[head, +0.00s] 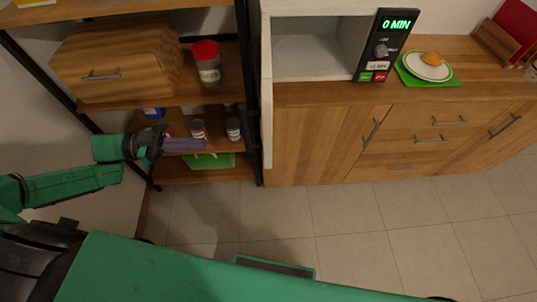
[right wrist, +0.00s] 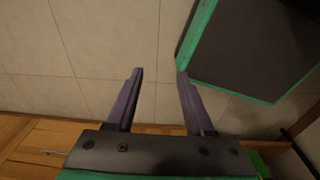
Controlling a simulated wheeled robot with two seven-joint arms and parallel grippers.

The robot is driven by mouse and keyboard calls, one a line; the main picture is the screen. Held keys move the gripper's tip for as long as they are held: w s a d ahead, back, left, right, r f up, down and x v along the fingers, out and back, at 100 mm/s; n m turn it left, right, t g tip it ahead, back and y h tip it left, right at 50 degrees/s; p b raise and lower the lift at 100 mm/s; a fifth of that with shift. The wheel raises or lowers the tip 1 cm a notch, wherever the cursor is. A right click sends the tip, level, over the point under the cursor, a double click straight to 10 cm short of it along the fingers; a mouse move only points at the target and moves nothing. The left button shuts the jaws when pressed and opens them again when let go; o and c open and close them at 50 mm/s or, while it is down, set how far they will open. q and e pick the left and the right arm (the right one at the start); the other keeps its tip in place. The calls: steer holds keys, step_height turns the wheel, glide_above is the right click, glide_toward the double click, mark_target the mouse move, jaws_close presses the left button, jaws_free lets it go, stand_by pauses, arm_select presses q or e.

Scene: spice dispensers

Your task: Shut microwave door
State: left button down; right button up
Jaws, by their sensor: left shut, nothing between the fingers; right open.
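The microwave (head: 318,62) stands on the wooden counter with its cavity open and empty. Its door (head: 266,90) is swung wide open at the left and shows nearly edge-on, jutting out past the counter's front. The control panel (head: 388,45) at its right reads 0 MIN. My left gripper (head: 200,145) is shut and empty, in front of the shelf unit, to the left of the door and lower in the picture. My right gripper (right wrist: 160,85) is open and empty over the tiled floor; it is not in the head view.
A shelf unit (head: 215,175) at the left holds a wooden box (head: 120,60), a red-lidded jar (head: 207,62) and small cans (head: 233,129). A green board with a plate (head: 427,67) lies right of the microwave. The tiled floor (head: 350,215) before the cabinets is clear.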

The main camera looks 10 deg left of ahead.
mark_target(249, 144)
arm_select(q)
steer(key=shift+s+r+p+x, duration=0.1)
steer(key=shift+p+x, duration=0.75)
steer(key=shift+x, duration=1.35)
steer(key=shift+s+r+p+x, duration=0.1)
steer(key=shift+p+x, duration=0.75)
steer(key=shift+x, duration=1.4)
steer(key=shift+s+r+p+x, duration=0.15)
steer(key=shift+p+x, duration=0.7)
steer(key=shift+x, duration=1.35)
arm_select(e)
steer(key=shift+w+a+r, duration=0.1)
steer(key=shift+a+r, duration=0.15)
steer(key=shift+r, duration=0.6)
steer(key=shift+s+a+r, duration=0.1)
steer(key=shift+a+r, duration=0.1)
steer(key=shift+r, duration=0.6)
steer(key=shift+w+a+r, duration=0.1)
steer(key=shift+a+r, duration=0.15)
steer(key=shift+r, duration=0.6)
arm_select(q)
steer(key=shift+d, duration=0.15)
